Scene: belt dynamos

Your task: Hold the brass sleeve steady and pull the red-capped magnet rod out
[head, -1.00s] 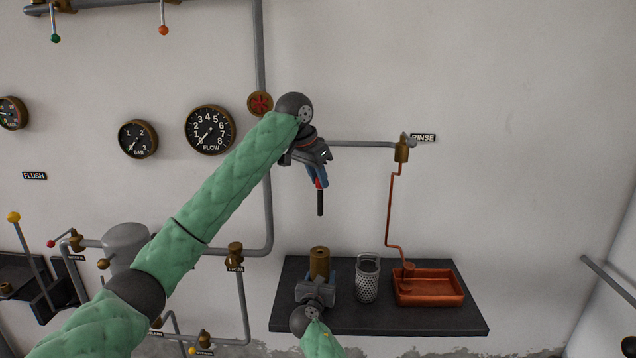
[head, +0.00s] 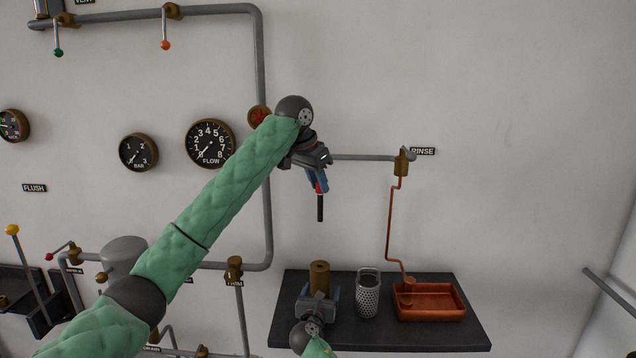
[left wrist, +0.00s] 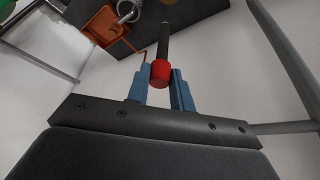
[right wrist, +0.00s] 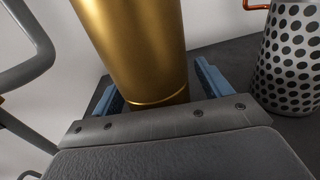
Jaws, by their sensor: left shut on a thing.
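The magnet rod (head: 320,208) is dark and hangs upright, clear above the shelf. Its red cap (left wrist: 160,73) is between the blue fingers of my left gripper (head: 319,183), which is shut on it. The brass sleeve (head: 320,274) stands upright on the dark shelf, well below the rod, and its top is free. My right gripper (head: 318,294) is low at the sleeve's near side. In the right wrist view, its blue fingers stand either side of the sleeve (right wrist: 140,45), with a visible gap at the right finger, so it is open.
A perforated metal cup (head: 368,293) stands right of the sleeve on the dark shelf (head: 420,337). A copper tray (head: 430,302) under the rinse pipe (head: 391,225) is further right. Gauges (head: 210,143) and grey pipes line the wall at left. The shelf's front right is bare.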

